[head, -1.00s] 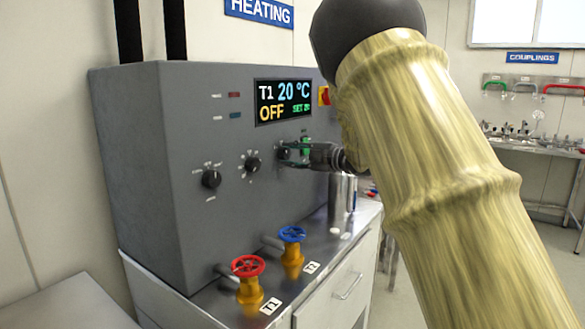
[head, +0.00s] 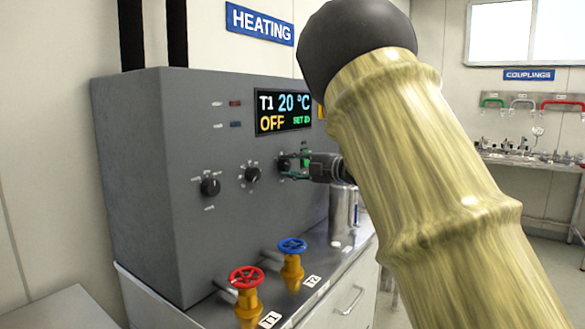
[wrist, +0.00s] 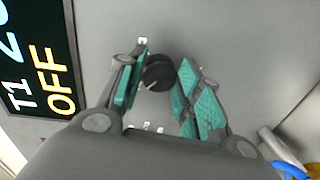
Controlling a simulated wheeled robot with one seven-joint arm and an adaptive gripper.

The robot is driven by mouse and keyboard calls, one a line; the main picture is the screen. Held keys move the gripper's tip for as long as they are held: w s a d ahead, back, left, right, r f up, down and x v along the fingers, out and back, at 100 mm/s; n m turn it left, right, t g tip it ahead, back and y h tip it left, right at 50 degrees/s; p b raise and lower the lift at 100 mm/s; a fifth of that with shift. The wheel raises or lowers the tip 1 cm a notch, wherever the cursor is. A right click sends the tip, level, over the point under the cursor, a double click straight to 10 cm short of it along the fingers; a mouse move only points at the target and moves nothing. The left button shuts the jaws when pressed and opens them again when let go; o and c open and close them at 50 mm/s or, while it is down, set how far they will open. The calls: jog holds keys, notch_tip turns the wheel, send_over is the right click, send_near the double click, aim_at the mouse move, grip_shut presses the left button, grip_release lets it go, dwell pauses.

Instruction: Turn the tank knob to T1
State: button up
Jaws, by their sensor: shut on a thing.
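A grey heating cabinet (head: 150,140) has three black knobs in a row: a left knob (head: 210,187), a middle knob (head: 252,174) and a right knob (head: 284,165). The labels around them are too small to read. My gripper (head: 294,164) is at the right knob. In the wrist view its green-padded fingers (wrist: 160,80) are on both sides of this black knob (wrist: 158,72) and shut on it. The display (head: 283,111) above reads T1, 20 °C, OFF; it also shows in the wrist view (wrist: 40,60).
A red valve wheel (head: 246,278) labelled T1 and a blue valve wheel (head: 292,245) labelled T2 stand below the panel. A metal cylinder (head: 343,206) stands on the counter below my gripper. My arm covers much of the right side.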

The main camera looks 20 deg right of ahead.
jog(key=o, duration=1)
jog(key=shift+s, duration=0.15)
jog(key=v, duration=1.2)
